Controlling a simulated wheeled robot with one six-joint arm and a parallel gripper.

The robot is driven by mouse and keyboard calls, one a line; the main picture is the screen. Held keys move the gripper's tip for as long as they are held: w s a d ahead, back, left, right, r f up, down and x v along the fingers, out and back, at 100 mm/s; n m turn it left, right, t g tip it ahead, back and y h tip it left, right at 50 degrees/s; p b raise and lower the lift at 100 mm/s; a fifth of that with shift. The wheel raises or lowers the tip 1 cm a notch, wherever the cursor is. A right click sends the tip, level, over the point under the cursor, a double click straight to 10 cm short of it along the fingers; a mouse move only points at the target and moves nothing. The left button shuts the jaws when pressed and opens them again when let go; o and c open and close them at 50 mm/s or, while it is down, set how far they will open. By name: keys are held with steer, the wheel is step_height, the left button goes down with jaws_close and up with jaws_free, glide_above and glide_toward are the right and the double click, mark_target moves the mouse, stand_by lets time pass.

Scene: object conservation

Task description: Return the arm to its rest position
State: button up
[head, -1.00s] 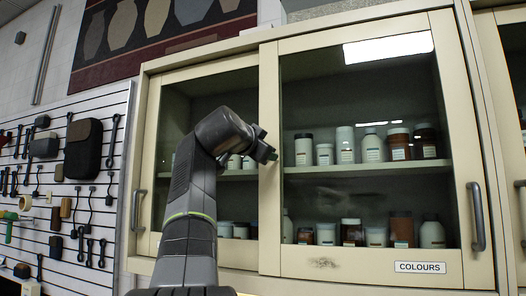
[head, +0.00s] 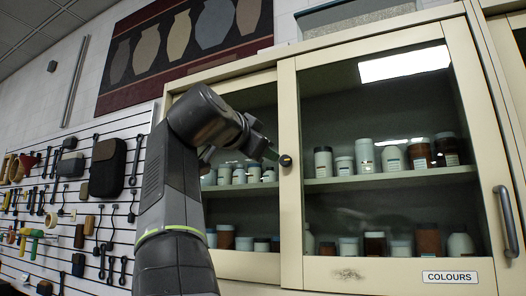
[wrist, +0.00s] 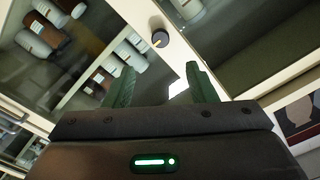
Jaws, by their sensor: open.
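My gripper (wrist: 158,82) is open in the wrist view, with two green fingers apart and nothing between them. In the head view my gripper (head: 270,152) is at the end of my raised, bent arm, in front of the cream cabinet (head: 288,210). A dark round knob (head: 285,160) on the cabinet's middle frame shows just right of the fingers. In the wrist view the knob (wrist: 160,39) lies beyond the fingertips, apart from them in the picture. The exact gap in depth cannot be told.
Jars and bottles (head: 366,157) stand on shelves behind the cabinet's glass. A metal handle (head: 507,222) is on its right door. A slatted tool wall (head: 75,210) is at the left. A banner with vase shapes (head: 178,55) hangs above.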

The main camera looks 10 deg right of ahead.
mark_target(284, 161)
steer(key=p+x, duration=0.4)
steer(key=x, duration=1)
steer(key=shift+s, duration=0.1)
